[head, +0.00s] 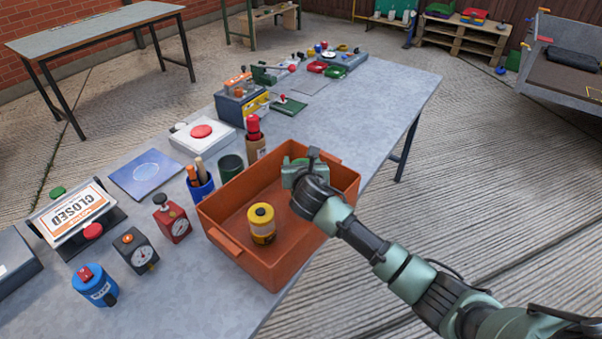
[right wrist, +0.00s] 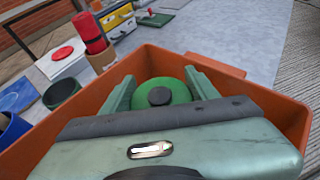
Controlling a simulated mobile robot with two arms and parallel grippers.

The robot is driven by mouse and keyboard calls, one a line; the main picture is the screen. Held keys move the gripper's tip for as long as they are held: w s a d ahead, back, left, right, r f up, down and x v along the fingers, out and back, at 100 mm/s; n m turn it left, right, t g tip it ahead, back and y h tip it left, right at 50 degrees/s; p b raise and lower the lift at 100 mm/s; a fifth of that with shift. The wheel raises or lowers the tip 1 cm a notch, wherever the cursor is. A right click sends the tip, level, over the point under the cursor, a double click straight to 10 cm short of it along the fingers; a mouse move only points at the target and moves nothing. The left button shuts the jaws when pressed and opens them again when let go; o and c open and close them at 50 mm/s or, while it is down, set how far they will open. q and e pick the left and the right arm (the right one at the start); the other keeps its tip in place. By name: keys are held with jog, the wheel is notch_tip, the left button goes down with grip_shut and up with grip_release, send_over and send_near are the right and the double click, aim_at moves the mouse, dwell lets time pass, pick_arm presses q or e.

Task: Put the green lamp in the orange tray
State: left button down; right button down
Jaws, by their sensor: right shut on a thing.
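The orange tray (head: 225,244) is an open box on the grey table. A yellow lamp (head: 262,223) with a dark cap stands inside it, left of my right arm. My right gripper (head: 297,172) reaches over the tray's right side, its fingers over the far right part of the inside. In the right wrist view the green lamp (right wrist: 168,91), round with a dark knob on top, sits between the two fingers of the gripper, which is shut on it. The tray's walls (right wrist: 277,103) surround it in that view. Whether the lamp touches the tray floor is hidden. My left gripper is out of view.

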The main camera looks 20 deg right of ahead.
jog(key=shift+f, duration=1.9)
jog(key=shift+f, duration=0.1)
jog(key=shift+c, duration=2.1)
grip_release()
jog(key=shift+f, duration=0.1)
jog(key=shift+s+r, duration=0.25)
jog(key=v, duration=1.1)
jog(key=shift+s+r, duration=0.2)
jog(key=shift+s, duration=0.05)
jog(key=shift+a, duration=0.1)
